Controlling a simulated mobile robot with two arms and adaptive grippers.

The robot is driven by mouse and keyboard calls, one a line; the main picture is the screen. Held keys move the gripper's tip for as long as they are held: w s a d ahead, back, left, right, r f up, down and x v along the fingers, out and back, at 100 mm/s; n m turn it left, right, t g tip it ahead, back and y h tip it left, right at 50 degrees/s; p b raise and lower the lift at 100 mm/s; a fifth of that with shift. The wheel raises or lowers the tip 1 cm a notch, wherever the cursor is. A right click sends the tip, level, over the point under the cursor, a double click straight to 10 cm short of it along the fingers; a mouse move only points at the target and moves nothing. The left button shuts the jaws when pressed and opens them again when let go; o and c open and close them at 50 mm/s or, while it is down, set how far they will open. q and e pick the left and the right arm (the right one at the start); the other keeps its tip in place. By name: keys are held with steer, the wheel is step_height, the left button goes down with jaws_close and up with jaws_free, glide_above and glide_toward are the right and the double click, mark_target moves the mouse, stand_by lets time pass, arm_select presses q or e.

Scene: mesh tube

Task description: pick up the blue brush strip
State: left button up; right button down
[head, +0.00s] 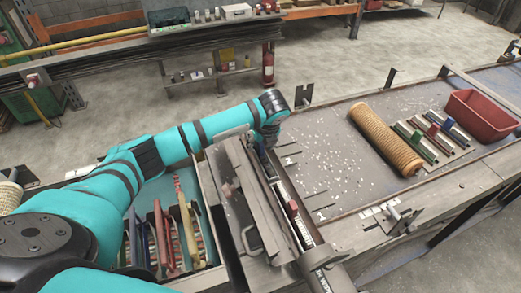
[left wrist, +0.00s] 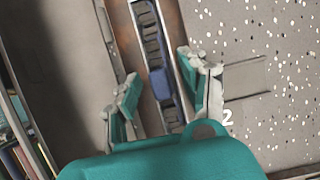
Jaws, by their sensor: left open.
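A blue grip block (left wrist: 160,83) on a dark, ladder-like strip (left wrist: 150,40) lies in a narrow metal channel in the left wrist view. I take it as the blue brush strip. My left gripper (left wrist: 160,90) is open, with one finger on each side of the channel and the block between them; I cannot tell whether they touch. In the head view my left gripper (head: 268,138) hangs over the far end of the channel, hiding the blue block there. Another strip with a blue block (head: 447,124) lies at the right of the bench. My right gripper is not in view.
A red block (head: 292,207) sits nearer along the channel. A teal tray (head: 188,199) of coloured tools lies left. White bits litter the bench.

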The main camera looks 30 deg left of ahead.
arm_select(q)
jaws_close()
steer(key=shift+r, duration=0.1)
stand_by(0.3)
